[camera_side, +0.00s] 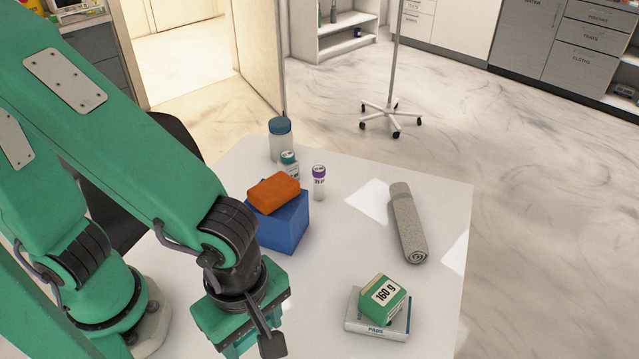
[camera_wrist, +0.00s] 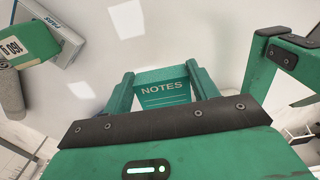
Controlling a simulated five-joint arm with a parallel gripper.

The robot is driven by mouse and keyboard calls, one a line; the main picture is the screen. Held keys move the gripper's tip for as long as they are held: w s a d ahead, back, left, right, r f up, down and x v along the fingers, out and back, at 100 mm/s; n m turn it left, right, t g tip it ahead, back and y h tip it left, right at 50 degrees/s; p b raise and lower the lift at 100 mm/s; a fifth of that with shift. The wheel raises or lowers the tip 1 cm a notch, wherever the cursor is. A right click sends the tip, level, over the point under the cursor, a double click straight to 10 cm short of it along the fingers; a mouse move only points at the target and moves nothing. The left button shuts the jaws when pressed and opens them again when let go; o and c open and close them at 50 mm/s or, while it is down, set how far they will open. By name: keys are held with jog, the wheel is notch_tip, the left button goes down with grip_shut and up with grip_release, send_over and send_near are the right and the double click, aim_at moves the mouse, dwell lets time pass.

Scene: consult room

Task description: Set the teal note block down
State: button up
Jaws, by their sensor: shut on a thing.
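The teal note block (camera_wrist: 165,92), with "NOTES" in white lettering, sits between the two green fingers of my gripper (camera_wrist: 160,76) in the wrist view. My gripper is shut on it. In the side view my gripper (camera_side: 240,325) is at the bottom, over the near part of the white table (camera_side: 335,240), and the frame edge cuts off its lower end. The note block cannot be made out there. Whether its underside touches the table cannot be told.
Right of my gripper, a green "160 g" box (camera_side: 384,299) rests on a white "PADS" box (camera_side: 362,324). The table's centre is clear.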

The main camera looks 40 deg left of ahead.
jog(key=shift+w+f, duration=0.1)
send_over(297, 316)
notch_tip(297, 316, down, 7)
jog(key=shift+r, duration=0.1)
jog(key=shift+f, duration=2.05)
jog(key=shift+f, duration=0.15)
jog(key=o, duration=1)
jog(key=shift+c, duration=0.2)
jog(key=shift+r, duration=0.2)
notch_tip(297, 316, up, 12)
